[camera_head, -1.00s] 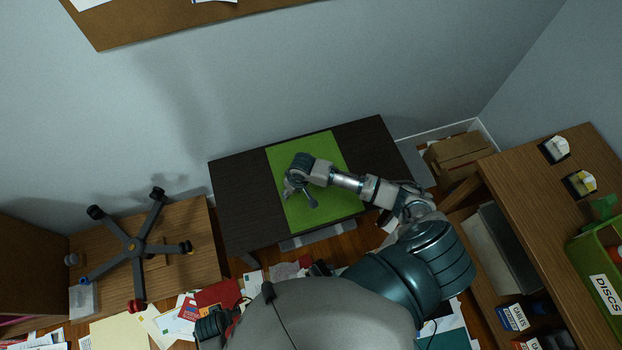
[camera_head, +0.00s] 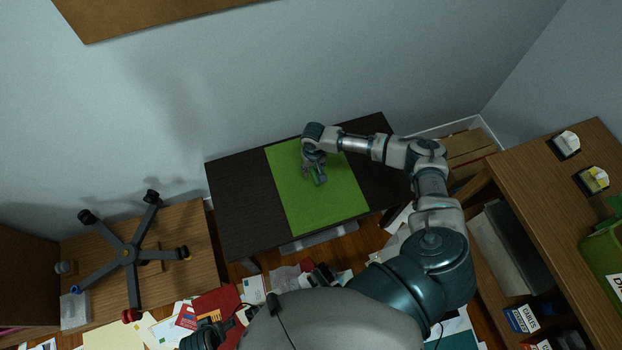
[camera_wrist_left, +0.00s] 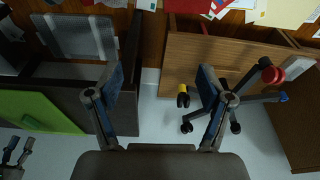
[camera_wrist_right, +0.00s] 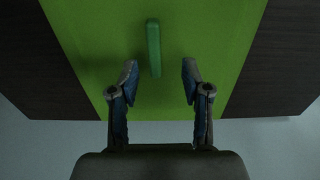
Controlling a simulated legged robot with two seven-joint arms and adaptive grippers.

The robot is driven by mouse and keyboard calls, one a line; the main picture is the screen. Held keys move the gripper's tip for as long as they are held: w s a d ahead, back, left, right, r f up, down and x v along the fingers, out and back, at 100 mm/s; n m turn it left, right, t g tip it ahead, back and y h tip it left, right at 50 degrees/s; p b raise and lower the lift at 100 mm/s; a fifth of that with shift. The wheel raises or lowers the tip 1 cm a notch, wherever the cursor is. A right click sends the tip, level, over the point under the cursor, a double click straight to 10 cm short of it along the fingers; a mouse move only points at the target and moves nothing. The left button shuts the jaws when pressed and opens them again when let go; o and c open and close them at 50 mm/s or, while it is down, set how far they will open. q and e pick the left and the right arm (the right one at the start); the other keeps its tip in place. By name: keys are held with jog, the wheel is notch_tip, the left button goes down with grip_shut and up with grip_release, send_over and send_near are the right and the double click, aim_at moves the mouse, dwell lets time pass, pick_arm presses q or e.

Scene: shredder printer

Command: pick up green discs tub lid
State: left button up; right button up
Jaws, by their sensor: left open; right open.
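The green lid (camera_head: 335,205) lies flat across the middle of a dark table (camera_head: 238,205). A raised dark green handle (camera_wrist_right: 153,48) stands on the lid in the right wrist view. My right gripper (camera_head: 314,176) is open over the lid. In the right wrist view the handle lies ahead of the gap between its fingertips (camera_wrist_right: 159,80), with nothing held. My left gripper (camera_wrist_left: 157,82) is open and empty in its wrist view. The lid also shows in that view (camera_wrist_left: 40,110). The green discs tub (camera_head: 603,255) is partly cut off at the right of the head view.
A wooden desk (camera_head: 545,185) stands at the right, with boxes below it. An upturned chair base (camera_head: 130,253) lies on a wooden surface at the left. Papers and clutter cover the floor at the front. The table is bare on both sides of the lid.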

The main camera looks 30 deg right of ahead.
aim_at(314, 177)
jog(key=shift+d+f, duration=0.25)
jog(key=shift+f, duration=0.25)
jog(key=shift+d+f, duration=0.25)
jog(key=shift+d, duration=0.05)
jog(key=shift+s+d+f+b, duration=0.1)
jog(key=shift+d+f+b, duration=0.15)
jog(key=shift+f, duration=0.35)
jog(key=shift+d+f+b, duration=0.1)
jog(key=shift+f+b, duration=0.2)
jog(key=shift+f, duration=0.25)
jog(key=shift+a+f+b, duration=0.25)
jog(key=shift+f, duration=0.4)
jog(key=shift+a+f+b, duration=0.25)
jog(key=shift+f, duration=0.35)
jog(key=shift+a, duration=0.2)
pick_arm(q)
jog(key=w+d+r+t, duration=0.2)
jog(key=w+t, duration=0.1)
jog(key=w, duration=0.3)
jog(key=shift+w+d+t+h, duration=0.25)
jog(key=shift+w+t+h, duration=0.15)
